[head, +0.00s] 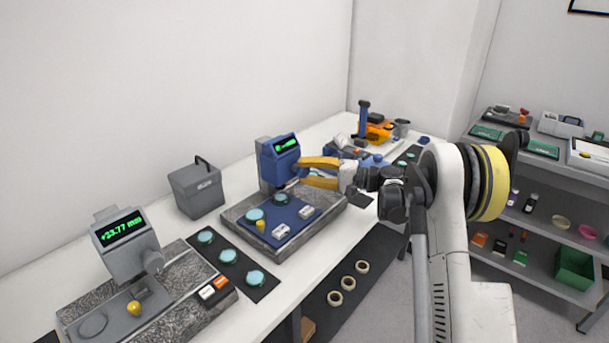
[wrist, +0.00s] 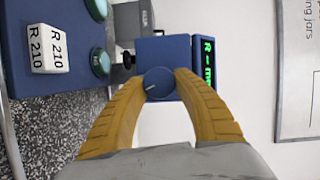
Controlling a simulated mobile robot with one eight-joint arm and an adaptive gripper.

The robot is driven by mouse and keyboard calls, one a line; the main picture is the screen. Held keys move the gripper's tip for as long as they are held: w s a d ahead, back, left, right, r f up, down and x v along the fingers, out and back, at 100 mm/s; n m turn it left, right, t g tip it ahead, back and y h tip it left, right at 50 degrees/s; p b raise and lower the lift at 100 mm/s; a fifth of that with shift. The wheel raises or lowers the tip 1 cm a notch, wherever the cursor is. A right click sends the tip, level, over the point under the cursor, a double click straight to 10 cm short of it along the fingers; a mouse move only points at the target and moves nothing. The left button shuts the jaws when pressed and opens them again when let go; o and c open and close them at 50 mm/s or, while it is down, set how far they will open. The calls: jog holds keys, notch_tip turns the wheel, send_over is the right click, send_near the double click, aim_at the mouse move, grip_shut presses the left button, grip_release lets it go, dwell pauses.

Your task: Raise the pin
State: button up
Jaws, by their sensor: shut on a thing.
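A blue gauge (head: 272,166) with a lit green display (head: 286,145) stands on the bench in the head view. Its blue head (wrist: 150,52) fills the middle of the wrist view. My gripper (head: 302,173) reaches it from the right. In the wrist view my yellow fingers (wrist: 163,92) are shut on a round blue knob (wrist: 158,82) with a pale line on its face. In the head view the fingers mostly hide the knob. No part is plainly marked as the pin; I cannot tell whether the knob is its head.
Below the gauge is a blue plate (head: 301,224) with white R 210 blocks (head: 281,232), on a stone base (head: 238,212). Clear wall lies above the gauge.

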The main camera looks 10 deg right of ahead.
jog(key=shift+m+t+y+b, duration=0.4)
jog(key=shift+m+y+b, duration=0.35)
jog(key=shift+m, duration=1.25)
jog(key=o, duration=1.2)
jog(key=v, duration=1.2)
jog(key=shift+a+r, duration=0.1)
